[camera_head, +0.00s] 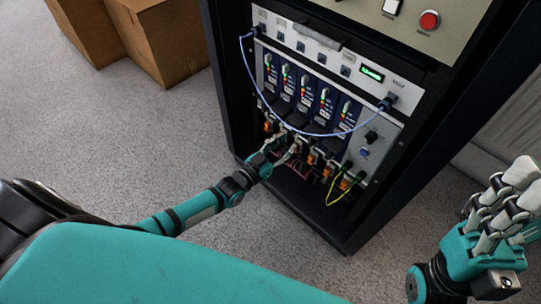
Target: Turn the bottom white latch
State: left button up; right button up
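A black equipment rack (345,225) stands in the middle, with a row of upright blue-and-black modules (303,92) in its grey panel. Below the modules are several orange-marked connectors (312,158). My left gripper (282,147) reaches in from the left at this lower connector row, its pale fingers against the front of the rack. It is too small to tell whether the fingers are closed on anything. The bottom white latch cannot be made out; the fingers may hide it. My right gripper (506,190) is at the lower right, away from the rack, fingers extended and empty.
A blue cable (297,132) hangs in a loop across the modules. A yellow cable (331,192) hangs at the lower right of the panel. A red button (429,20) is on the upper panel. Cardboard boxes (165,45) stand at the back left. Grey carpet is open on the left.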

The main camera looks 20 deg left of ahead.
pick_arm(q)
jog(key=v, duration=0.8)
